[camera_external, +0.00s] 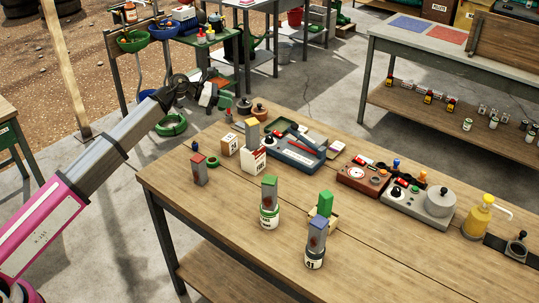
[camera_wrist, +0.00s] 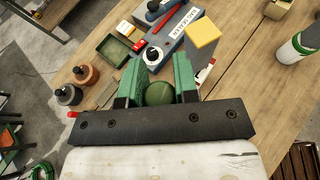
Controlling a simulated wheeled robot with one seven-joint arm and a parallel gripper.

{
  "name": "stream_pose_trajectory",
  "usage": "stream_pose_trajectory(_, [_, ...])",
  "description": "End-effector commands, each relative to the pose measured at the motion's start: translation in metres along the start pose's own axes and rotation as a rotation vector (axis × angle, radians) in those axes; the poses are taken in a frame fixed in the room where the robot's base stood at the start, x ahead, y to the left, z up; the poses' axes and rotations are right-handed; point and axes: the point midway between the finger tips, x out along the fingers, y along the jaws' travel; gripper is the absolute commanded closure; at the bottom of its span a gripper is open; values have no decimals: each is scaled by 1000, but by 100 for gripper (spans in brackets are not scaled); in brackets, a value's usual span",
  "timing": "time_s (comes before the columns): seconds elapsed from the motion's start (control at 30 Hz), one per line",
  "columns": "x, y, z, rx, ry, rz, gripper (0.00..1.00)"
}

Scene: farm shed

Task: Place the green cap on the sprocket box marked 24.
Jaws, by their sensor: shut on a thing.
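My gripper (camera_wrist: 159,88) has green fingers and is shut on a round dark green cap (camera_wrist: 159,94), seen between them in the wrist view. In the external view my gripper (camera_external: 224,100) is at the table's far left edge, above and behind the boxes. A small tan box (camera_external: 230,145) with a white label stands on the table below it; its number is too small to read surely. The tan box cannot be made out in the wrist view, where my gripper covers that area. The cap cannot be told apart in the external view.
A white and red box (camera_external: 253,160) carries a grey block with a yellow top (camera_wrist: 203,33). Two knobbed pots (camera_wrist: 86,75) stand near the table edge. Block-topped cans (camera_external: 269,215) stand nearer the front. The front left tabletop has bare room.

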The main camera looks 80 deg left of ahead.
Motion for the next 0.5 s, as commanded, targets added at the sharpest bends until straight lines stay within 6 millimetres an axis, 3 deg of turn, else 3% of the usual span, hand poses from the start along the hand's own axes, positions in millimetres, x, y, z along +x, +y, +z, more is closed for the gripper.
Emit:
stream_pose_trajectory(0.1, [-32,34,-13,-14,-1,35,94])
stream_pose_trajectory(0.2, [-52,54,-22,-23,-1,56,94])
stream_pose_trajectory(0.4, [-84,83,-35,-36,-2,86,94])
stream_pose_trajectory(0.5, [-87,87,-46,-40,0,91,94])
